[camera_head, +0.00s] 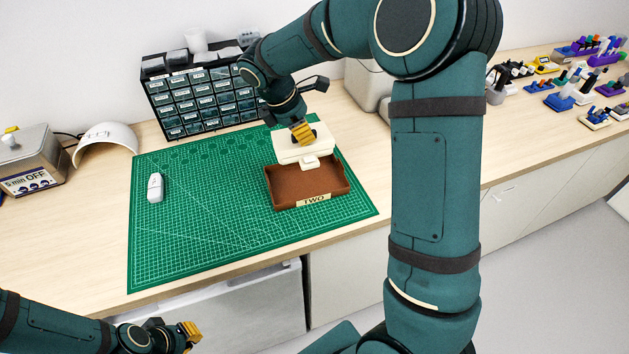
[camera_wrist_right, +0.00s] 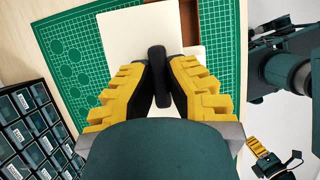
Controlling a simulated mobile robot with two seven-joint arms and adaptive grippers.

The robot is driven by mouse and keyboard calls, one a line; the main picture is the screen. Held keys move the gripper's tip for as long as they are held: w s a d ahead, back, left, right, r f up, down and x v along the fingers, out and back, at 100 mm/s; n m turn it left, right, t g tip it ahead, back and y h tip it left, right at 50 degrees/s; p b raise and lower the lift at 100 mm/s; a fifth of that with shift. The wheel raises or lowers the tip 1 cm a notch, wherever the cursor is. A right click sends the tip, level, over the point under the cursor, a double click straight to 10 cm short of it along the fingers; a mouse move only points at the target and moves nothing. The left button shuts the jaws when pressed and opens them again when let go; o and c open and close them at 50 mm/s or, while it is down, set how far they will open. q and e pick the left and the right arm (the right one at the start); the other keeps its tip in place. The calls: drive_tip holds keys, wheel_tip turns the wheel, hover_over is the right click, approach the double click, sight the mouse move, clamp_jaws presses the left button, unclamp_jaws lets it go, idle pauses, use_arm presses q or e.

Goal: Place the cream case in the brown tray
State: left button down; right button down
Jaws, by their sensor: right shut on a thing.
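The cream case (camera_head: 290,154) is a flat, pale box with a dark handle on top. It overlaps the back part of the brown tray (camera_head: 313,201), which carries a "TWO" label; whether it touches the rim is unclear. My right gripper (camera_head: 303,132) is shut on the case's dark handle. In the right wrist view the handle (camera_wrist_right: 159,72) stands between the yellow fingers, with the pale case top (camera_wrist_right: 125,40) beneath and a strip of brown tray (camera_wrist_right: 189,22) beside it. My left gripper (camera_head: 190,332) is low at the front left, off the bench; its opening is unclear.
A green cutting mat (camera_head: 200,235) lies under the tray, with a small white device (camera_head: 155,187) on its left. A drawer cabinet (camera_head: 195,100) stands behind. A white curved shell (camera_head: 105,140) and a grey box (camera_head: 33,163) stand left. The mat's left half is mostly clear.

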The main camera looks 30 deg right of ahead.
sight(291, 143)
drive_tip(key=shift+f, duration=0.5)
wheel_tip(291, 143, down, 9)
drive_tip(key=shift+r+b, duration=0.1)
drive_tip(key=shift+b, duration=0.8)
drive_tip(key=shift+f, duration=0.25)
drive_tip(key=c, duration=1.1)
unclamp_jaws()
drive_tip(key=shift+c, duration=0.2)
drive_tip(key=shift+r, duration=0.15)
drive_tip(key=shift+a+r, duration=0.1)
drive_tip(key=shift+r, duration=0.2)
drive_tip(key=p+v, duration=0.2)
drive_tip(key=v, duration=0.9)
drive_tip(key=shift+a+r, duration=0.15)
drive_tip(key=shift+r, duration=0.05)
